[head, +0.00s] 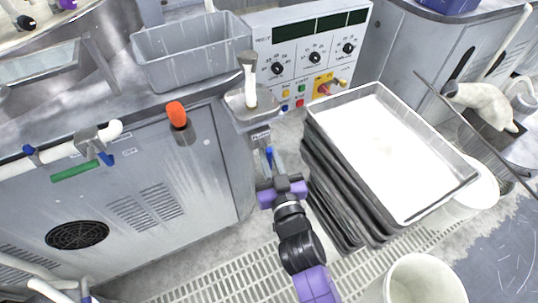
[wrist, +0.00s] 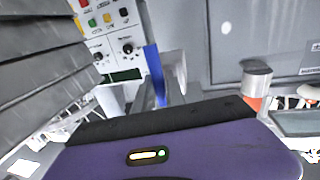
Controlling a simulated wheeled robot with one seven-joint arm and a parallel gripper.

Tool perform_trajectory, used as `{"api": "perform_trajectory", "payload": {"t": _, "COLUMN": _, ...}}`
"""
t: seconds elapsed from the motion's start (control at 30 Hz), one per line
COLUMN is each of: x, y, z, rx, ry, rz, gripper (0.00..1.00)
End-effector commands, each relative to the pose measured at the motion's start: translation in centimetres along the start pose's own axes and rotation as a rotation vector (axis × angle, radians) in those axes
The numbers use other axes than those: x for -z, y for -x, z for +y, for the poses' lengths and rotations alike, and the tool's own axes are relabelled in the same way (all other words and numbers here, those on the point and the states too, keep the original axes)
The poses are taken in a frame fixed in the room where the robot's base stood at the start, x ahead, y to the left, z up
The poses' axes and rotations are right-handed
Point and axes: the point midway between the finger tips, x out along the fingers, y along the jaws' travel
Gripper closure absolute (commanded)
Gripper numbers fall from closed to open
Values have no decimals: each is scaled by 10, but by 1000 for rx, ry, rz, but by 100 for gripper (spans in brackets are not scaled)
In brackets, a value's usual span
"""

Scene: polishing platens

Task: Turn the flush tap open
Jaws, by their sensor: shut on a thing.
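The flush tap shows as a blue lever (head: 269,154) below a small label plate on the front of the grey cabinet's corner post. The lever stands upright in the head view. In the wrist view the blue lever (wrist: 155,76) rises as a long strip above my gripper's dark edge. My gripper (head: 270,180), purple and black, reaches up to the tap from below and is shut on the lever. The tap's body and the fingertips' contact with it are mostly hidden.
A stack of dark trays with a white-lined top tray (head: 312,112) stands close to the right of my gripper. An orange knob (head: 176,114) and a white pipe (head: 60,152) are on the cabinet's left. A white bucket (head: 425,275) stands at lower right. Grated floor is clear below.

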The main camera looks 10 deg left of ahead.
Motion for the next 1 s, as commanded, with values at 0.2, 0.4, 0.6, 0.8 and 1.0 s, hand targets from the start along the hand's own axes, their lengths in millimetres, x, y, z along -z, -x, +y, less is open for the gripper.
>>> {"api": "perform_trajectory", "payload": {"t": 0.2, "x": 0, "y": 0, "z": 0, "rx": 0, "ry": 0, "rz": -1, "gripper": 100}}
{"api": "perform_trajectory", "payload": {"t": 0.4, "x": 0, "y": 0, "z": 0, "rx": 0, "ry": 0, "rz": -1, "gripper": 100}}
{"api": "perform_trajectory", "payload": {"t": 0.6, "x": 0, "y": 0, "z": 0, "rx": 0, "ry": 0, "rz": -1, "gripper": 100}}
{"api": "perform_trajectory", "payload": {"t": 0.8, "x": 0, "y": 0, "z": 0, "rx": 0, "ry": -1, "rz": -1, "gripper": 100}}
{"api": "perform_trajectory", "payload": {"t": 1.0, "x": 0, "y": 0, "z": 0, "rx": 0, "ry": -29, "rz": -7, "gripper": 100}}
